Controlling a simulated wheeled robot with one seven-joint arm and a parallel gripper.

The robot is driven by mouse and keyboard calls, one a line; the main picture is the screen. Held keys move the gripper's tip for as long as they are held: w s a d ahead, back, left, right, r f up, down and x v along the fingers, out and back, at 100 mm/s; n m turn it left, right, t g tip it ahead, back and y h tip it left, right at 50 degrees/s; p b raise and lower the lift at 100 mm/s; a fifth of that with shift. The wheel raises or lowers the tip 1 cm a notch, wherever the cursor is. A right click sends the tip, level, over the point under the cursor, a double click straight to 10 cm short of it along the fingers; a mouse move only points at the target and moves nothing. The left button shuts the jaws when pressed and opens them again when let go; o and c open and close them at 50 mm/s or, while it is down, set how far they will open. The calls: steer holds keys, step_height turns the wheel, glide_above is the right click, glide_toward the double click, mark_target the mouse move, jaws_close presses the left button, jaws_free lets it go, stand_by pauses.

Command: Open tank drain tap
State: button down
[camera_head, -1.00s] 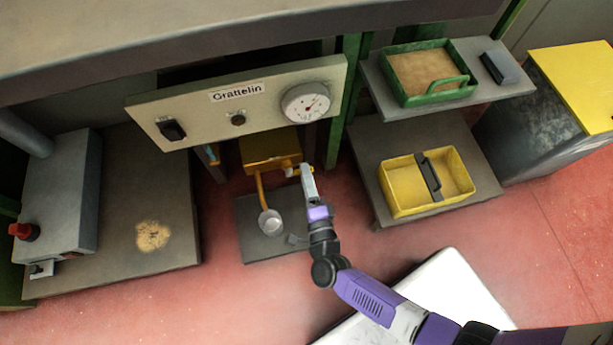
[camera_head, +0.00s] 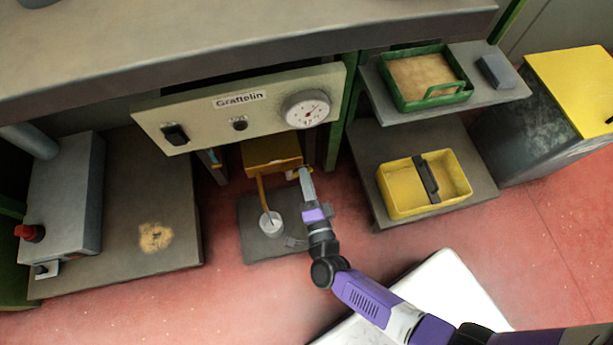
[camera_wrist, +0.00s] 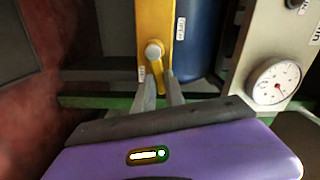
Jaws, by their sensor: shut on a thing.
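A yellow tank (camera_head: 268,152) sits under the labelled panel. In the wrist view a yellow upright face (camera_wrist: 154,18) carries a round grey pivot (camera_wrist: 153,50) with a short yellow tap lever (camera_wrist: 158,76) pointing down from it. My gripper (camera_wrist: 161,80) has its two fingers close together, one on each side of the lever, and is shut on it. In the head view my gripper (camera_head: 303,174) is at the tank's right front side. There the lever is mostly hidden by the fingers.
A yellow arm with a pale round cup (camera_head: 270,223) hangs left of my gripper, above a grey floor plate (camera_head: 253,246). The panel (camera_head: 200,118) with a dial (camera_head: 307,109) overhangs the tank.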

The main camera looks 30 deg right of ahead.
steer(key=shift+a+r+n+p, duration=0.1)
steer(key=shift+r+n+p, duration=0.2)
steer(key=shift+n, duration=0.3)
steer(key=shift+a+r+n+p, duration=0.1)
steer(key=shift+r+n+p, duration=0.15)
steer(key=shift+n, duration=0.35)
steer(key=shift+w+a+r+n+p, duration=0.15)
steer(key=shift+n+p, duration=0.35)
steer(key=shift+n, duration=0.8)
steer(key=shift+a, duration=0.1)
steer(key=c, duration=1.4)
jaws_free()
steer(key=shift+r, duration=0.1)
steer(key=p+v, duration=0.1)
steer(key=v, duration=0.7)
steer(key=shift+p, duration=0.3)
